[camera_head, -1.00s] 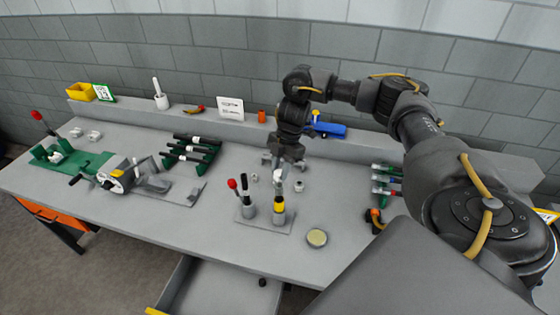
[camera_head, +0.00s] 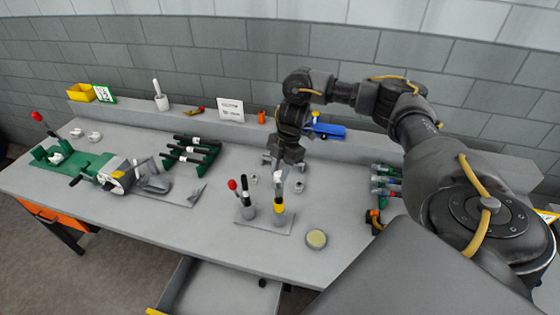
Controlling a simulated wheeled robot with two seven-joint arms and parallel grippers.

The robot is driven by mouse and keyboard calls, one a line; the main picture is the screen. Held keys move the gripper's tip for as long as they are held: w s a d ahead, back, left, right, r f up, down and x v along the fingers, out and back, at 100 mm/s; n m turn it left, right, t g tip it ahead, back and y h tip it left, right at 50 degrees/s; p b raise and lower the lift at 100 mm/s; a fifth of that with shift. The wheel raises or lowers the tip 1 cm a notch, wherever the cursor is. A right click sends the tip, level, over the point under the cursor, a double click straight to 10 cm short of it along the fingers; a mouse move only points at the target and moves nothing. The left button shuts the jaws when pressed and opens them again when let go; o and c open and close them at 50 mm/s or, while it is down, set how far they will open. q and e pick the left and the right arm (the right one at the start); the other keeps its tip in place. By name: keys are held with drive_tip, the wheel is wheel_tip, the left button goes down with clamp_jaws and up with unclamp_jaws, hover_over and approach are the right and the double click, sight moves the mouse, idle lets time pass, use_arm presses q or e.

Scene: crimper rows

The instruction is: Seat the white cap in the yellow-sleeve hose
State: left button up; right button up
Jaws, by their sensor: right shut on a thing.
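The yellow-sleeve hose (camera_head: 279,208) stands upright in a grey cup on a small plate (camera_head: 262,226) near the front middle of the bench. My right gripper (camera_head: 281,167) points down just above and behind it and is shut on a small white piece, which looks like the white cap (camera_head: 278,178). The cap is over the hose's top end. I cannot tell from this angle whether they touch. My left gripper is not in view.
A dark hose (camera_head: 246,190) and a red-knobbed lever (camera_head: 233,185) stand close left of the yellow-sleeve hose. A round yellowish tin (camera_head: 316,239) is at front right. An open drawer (camera_head: 215,288) juts out below.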

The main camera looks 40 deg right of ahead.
idle(0.3)
drive_tip(key=shift+f+b, duration=0.45)
drive_tip(key=shift+f, duration=1.1)
drive_tip(key=o, duration=1)
drive_tip(key=v, duration=1.1)
drive_tip(key=shift+f, duration=0.1)
